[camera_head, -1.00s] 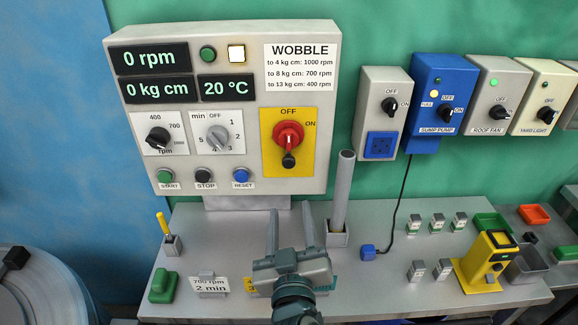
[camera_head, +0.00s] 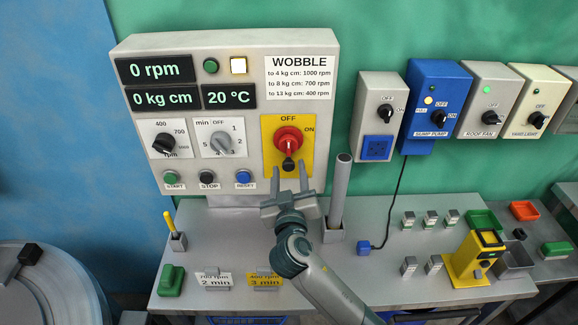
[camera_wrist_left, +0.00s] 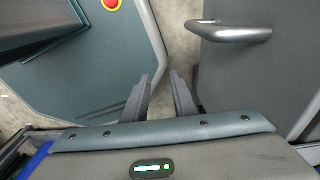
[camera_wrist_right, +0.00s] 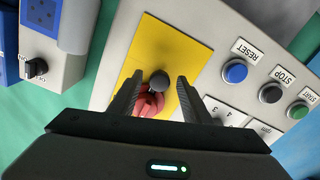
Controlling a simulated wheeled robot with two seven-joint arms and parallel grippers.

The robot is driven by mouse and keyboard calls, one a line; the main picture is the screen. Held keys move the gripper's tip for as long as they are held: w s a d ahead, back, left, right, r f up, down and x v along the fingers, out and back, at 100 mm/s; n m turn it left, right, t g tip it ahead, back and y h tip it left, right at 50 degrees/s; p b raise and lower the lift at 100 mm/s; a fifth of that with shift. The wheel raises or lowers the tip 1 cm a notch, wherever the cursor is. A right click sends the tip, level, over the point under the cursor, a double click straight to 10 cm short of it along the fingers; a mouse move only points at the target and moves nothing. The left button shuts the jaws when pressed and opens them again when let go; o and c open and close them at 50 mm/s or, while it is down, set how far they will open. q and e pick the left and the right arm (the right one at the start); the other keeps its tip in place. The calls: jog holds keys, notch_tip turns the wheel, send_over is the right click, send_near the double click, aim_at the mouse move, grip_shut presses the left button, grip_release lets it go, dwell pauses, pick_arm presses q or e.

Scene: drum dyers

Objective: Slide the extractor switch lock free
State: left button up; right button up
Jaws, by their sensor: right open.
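The extractor switch is a red rotary switch (camera_head: 288,139) on a yellow plate (camera_head: 302,165), on the grey control panel. Its black knob, seemingly the lock (camera_head: 289,164), sits at the lower end of the red part. The switch points to neither label clearly. My right gripper (camera_head: 289,174) is open just below the knob, fingers pointing up at the panel. In the right wrist view the knob (camera_wrist_right: 159,80) shows between the open fingers (camera_wrist_right: 158,80), with the red part (camera_wrist_right: 149,102) behind. Contact cannot be told. My left gripper (camera_wrist_left: 162,76) is open and empty, away from the panel.
A grey upright tube (camera_head: 338,195) stands close to the right of my right gripper. START, STOP and RESET buttons (camera_head: 243,177) lie left of the yellow plate. A yellow-handled tool (camera_head: 170,222) and cards (camera_head: 265,281) are on the bench. Blue and grey switch boxes (camera_head: 434,100) hang at right.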

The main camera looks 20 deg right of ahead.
jog(key=shift+w, duration=0.35)
grip_shut()
notch_tip(320, 180, down, 2)
jog(key=b, duration=0.2)
jog(key=shift+s+f+b, duration=0.1)
jog(key=shift+f+b, duration=0.05)
jog(key=shift+b, duration=0.25)
grip_release()
jog(key=shift+d, duration=0.1)
